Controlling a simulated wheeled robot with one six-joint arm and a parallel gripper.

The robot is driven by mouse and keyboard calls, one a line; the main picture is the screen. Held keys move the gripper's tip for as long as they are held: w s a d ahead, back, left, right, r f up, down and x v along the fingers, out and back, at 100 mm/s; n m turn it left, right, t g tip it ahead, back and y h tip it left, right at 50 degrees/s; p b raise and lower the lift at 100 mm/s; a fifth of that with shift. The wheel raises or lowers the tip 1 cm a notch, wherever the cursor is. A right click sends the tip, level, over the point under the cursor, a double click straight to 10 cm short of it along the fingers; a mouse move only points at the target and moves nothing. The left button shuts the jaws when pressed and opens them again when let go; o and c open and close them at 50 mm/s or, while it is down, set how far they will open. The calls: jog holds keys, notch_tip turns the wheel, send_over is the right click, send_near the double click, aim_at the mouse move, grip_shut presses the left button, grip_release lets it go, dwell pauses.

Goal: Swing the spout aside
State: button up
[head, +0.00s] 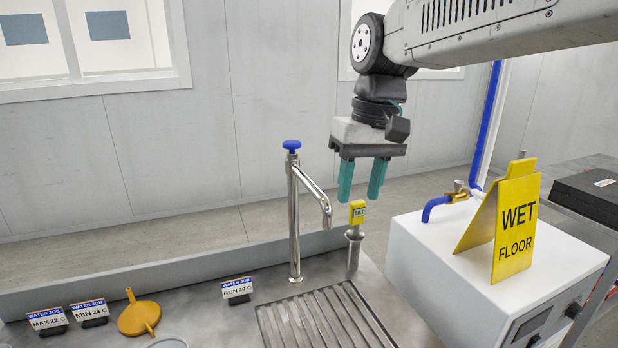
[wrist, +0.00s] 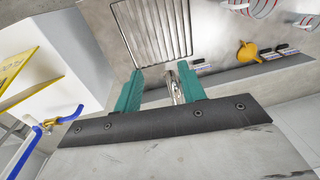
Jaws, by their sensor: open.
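The chrome tap (head: 294,225) stands upright on the steel counter with a blue knob (head: 292,145) on top. Its spout (head: 318,192) slopes down to the right and ends in a bent tip above the back edge of the drain grille (head: 325,318). My gripper (head: 360,197) is open and empty, pointing down, to the right of the spout tip in the head view. In the wrist view its two teal fingers (wrist: 160,88) are spread apart. A shiny metal piece (wrist: 174,87) shows beside the right finger; I cannot tell which part it is.
A yellow readout (head: 357,212) on a metal holder (head: 353,250) stands just below my fingertips. A white box (head: 480,260) with a wet-floor sign (head: 512,225) is at right.

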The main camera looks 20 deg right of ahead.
jog(key=w+r+y, duration=0.1)
jog(key=w+r, duration=0.2)
jog(key=w, duration=1.2)
jog(key=shift+g, duration=0.3)
jog(key=f, duration=0.2)
jog(key=a+f, duration=0.1)
jog(key=f, duration=0.5)
jog(key=shift+w+a, duration=0.1)
jog(key=shift+a, duration=0.2)
grip_shut()
